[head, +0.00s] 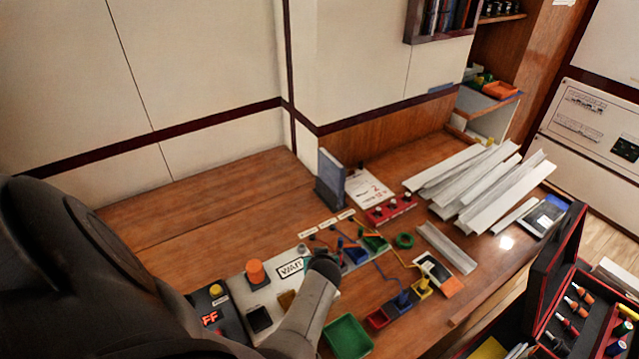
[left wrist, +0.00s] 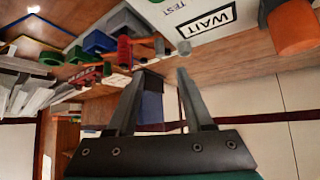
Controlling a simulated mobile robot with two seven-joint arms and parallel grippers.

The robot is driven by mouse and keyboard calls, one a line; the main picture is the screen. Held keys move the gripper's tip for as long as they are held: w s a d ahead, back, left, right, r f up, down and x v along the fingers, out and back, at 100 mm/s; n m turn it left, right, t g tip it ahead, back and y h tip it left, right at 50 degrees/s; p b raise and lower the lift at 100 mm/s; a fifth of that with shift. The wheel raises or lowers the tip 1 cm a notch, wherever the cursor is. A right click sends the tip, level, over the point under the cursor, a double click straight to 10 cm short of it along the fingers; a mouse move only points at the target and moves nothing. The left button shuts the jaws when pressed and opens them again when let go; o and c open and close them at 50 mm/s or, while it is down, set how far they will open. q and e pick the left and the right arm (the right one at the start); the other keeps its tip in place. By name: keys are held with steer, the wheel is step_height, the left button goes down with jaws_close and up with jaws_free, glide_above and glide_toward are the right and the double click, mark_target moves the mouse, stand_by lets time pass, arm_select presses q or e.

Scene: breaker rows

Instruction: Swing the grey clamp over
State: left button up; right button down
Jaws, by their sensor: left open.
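My left arm comes in from the left in the head view, and its dark rounded end covers part of the white board (head: 235,286) with the WAIT label; the gripper itself is hidden there. In the left wrist view my left gripper (left wrist: 165,72) is open, its two grey fingers apart with nothing seen held between them. A small grey block (left wrist: 122,22) stands by the board's edge, close to a red upright piece (left wrist: 123,50). I cannot tell whether this block is the grey clamp. My right gripper is in neither view.
An orange knob (head: 255,271) stands on the board. Blue, red and yellow blocks with cables and a green tray (head: 347,337) lie right of my arm. Grey-white channels (head: 485,180) are piled at the right. The table's back left (head: 200,205) is clear.

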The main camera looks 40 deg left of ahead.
arm_select(q)
steer(key=shift+p+v, duration=1.55)
steer(key=shift+v, duration=0.7)
steer(key=shift+f, duration=0.1)
